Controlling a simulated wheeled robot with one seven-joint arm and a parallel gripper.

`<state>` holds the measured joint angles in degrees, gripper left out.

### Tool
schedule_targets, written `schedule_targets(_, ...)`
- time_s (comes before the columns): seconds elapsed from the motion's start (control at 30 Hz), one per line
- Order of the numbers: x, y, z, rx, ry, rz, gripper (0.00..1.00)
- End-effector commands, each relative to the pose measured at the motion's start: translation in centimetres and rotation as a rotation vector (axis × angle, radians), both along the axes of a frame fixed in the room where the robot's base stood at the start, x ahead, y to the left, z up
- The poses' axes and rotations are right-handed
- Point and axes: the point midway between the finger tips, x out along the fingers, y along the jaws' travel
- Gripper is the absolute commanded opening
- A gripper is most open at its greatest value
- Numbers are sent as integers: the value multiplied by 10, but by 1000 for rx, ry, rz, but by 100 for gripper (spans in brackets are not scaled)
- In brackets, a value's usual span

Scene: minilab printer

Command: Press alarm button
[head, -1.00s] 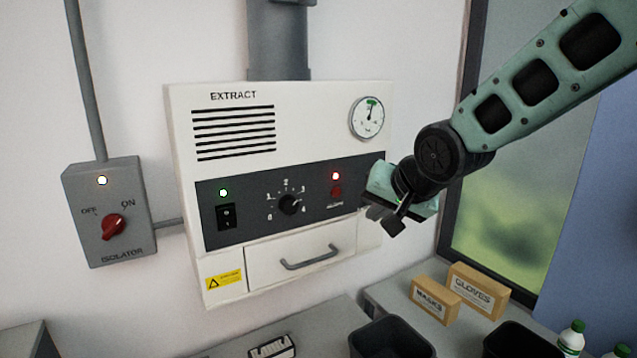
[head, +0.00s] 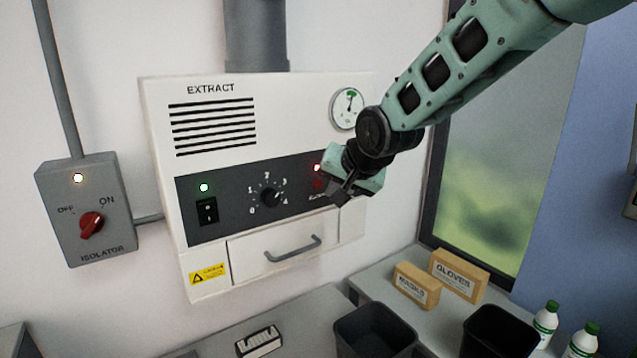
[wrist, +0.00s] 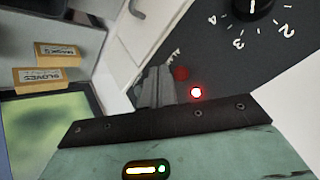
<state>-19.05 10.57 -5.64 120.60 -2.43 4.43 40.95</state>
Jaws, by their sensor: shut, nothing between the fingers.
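The alarm button is a small dark red button (wrist: 181,73) on the dark panel of the extract unit, close to a lit red lamp (wrist: 196,92). In the head view the lamp (head: 317,168) shows just left of my gripper, and the button (head: 318,183) below it is partly hard to make out beside the gripper. My gripper (head: 338,194) is shut and empty, in front of the panel's right part. In the wrist view its fingers (wrist: 157,86) lie right beside the button; I cannot tell whether they touch the panel.
The extract unit (head: 215,88) is on the wall, with a dial (head: 270,197), a rocker switch (head: 206,211) and a drawer handle (head: 293,249). An isolator box (head: 85,240) is at left. Boxes of masks (head: 416,287) and gloves (head: 459,274), and dark bins (head: 375,335), are below.

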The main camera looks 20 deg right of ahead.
Motion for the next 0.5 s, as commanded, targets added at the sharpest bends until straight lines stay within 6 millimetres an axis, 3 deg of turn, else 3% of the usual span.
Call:
schedule_targets(0.2, 14, 5, -1, 0, 1, 0, 0)
schedule_targets(0.5, 17, 5, 0, 0, 0, 0, 0)
